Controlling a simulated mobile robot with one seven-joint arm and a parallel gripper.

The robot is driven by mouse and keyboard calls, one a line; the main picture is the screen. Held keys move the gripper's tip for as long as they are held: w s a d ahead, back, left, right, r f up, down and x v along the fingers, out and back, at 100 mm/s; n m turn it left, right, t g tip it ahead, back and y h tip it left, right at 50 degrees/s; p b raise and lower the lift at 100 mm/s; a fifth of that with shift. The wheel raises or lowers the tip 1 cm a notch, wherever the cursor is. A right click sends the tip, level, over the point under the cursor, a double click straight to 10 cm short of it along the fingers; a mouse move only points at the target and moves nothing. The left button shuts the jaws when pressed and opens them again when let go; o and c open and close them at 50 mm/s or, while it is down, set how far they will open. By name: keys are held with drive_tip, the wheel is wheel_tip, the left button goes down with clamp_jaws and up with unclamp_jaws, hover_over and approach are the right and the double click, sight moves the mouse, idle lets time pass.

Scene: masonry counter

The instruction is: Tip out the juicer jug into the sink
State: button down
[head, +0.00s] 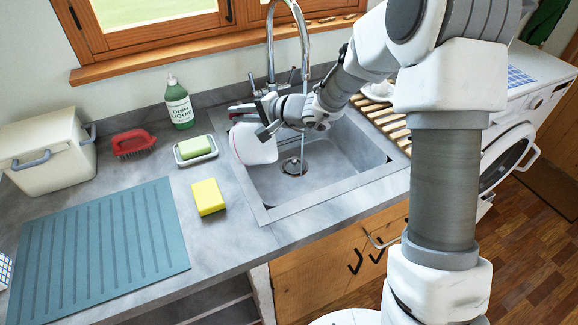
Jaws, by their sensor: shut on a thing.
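The juicer jug (252,146), white with a reddish edge, is tilted over the left part of the sink (345,175). My gripper (262,117) is shut on the jug near its upper part; the fingers partly hide the grip. The jug's mouth and contents cannot be made out. The grey sink basin has a round drain (294,168) below and to the right of the jug. A thin vertical streak, perhaps water, shows above the drain, below the chrome tap (306,50).
A yellow sponge (208,197), a green soap on a dish (196,149), a red brush (133,143) and a dish liquid bottle (179,104) stand left of the sink. A blue ribbed mat (100,245) lies farther left. A wooden slatted rack (391,124) is right of the sink.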

drive_tip(key=a, duration=0.1)
drive_tip(key=a+h+p, duration=0.1)
drive_tip(key=h, duration=0.1)
drive_tip(key=shift+w+a+r+n+g+p, duration=0.2)
drive_tip(key=shift+a+r+n+g+p, duration=0.1)
drive_tip(key=shift+a, duration=0.1)
drive_tip(key=shift+f, duration=0.35)
drive_tip(key=a+f+n+g+h+p, duration=0.1)
drive_tip(key=a+f+h+p, duration=0.3)
drive_tip(key=p, duration=1)
drive_tip(key=w+a+h, duration=0.1)
drive_tip(key=a, duration=0.2)
drive_tip(key=shift+f+g, duration=0.15)
drive_tip(key=shift+g, duration=0.15)
drive_tip(key=shift+h, duration=0.3)
